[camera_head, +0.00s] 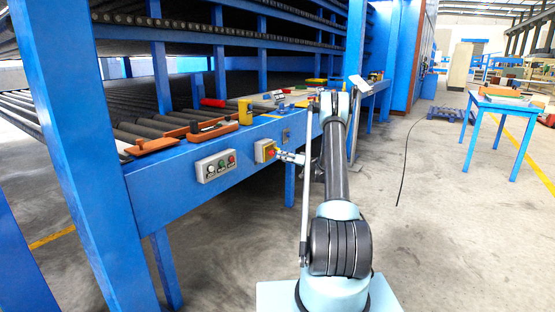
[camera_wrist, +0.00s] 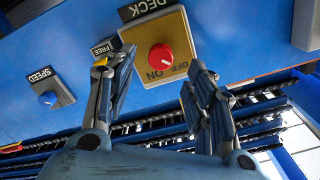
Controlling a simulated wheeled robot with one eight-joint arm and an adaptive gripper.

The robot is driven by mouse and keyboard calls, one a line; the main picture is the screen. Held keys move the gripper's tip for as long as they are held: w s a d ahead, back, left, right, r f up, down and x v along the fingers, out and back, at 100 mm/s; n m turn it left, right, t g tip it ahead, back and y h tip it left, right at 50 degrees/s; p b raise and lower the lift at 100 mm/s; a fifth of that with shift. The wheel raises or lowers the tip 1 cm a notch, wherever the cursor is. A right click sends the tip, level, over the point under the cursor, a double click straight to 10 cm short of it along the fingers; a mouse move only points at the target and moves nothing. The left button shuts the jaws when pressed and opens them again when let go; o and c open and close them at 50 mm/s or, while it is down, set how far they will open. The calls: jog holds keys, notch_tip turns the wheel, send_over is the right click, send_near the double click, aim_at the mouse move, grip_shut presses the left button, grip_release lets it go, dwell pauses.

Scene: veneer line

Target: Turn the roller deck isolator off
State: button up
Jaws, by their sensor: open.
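The roller deck isolator (camera_head: 265,151) is a yellow-faced box with a red knob, on the blue front rail in the head view. In the wrist view its yellow plate (camera_wrist: 178,28) carries a round red knob (camera_wrist: 160,56), with OFF and ON lettering beside it and a DECK label above. A small pale mark shows on the knob's lower right edge; I cannot tell surely which setting it points to. My gripper (camera_wrist: 161,62) is open and empty, its fingers on either side of the knob in the picture. In the head view, my gripper (camera_head: 288,157) is close in front of the isolator. Contact cannot be made out.
A grey push-button box (camera_head: 216,166) sits left of the isolator on the rail. The wrist view shows a blue SPEED knob (camera_wrist: 47,99) and a FREE label. Orange-brown tools (camera_head: 158,143) and a yellow cup (camera_head: 245,111) lie above the rail.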

jog(key=shift+v, duration=2.75)
